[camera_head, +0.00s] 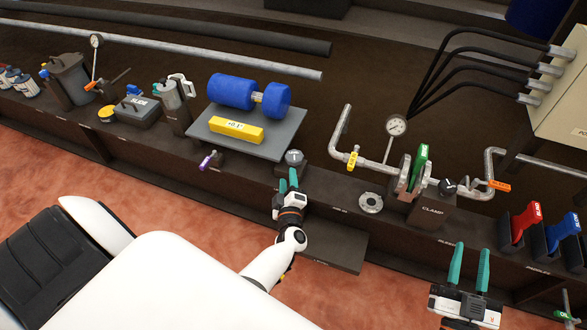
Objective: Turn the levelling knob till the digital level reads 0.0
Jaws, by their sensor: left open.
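The yellow digital level (251,134) lies on a grey plate (281,138), in front of a blue motor and pump set. Its small display seems to read +0.1°, though the sign is hard to make out. The round grey levelling knob (294,157) stands at the plate's front right corner. My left gripper (289,177) has its teal fingers open just in front of and below the knob; whether they touch it cannot be told. My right gripper (468,262) is open and empty at the lower right, far from the knob.
A purple-handled valve (208,160) sits left of the knob. To the right are a flange ring (371,202), a pipe with a yellow tag (352,160), a gauge (396,126) and a clamp block (432,211). Red (520,225) and blue (563,235) handled tools stand far right.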

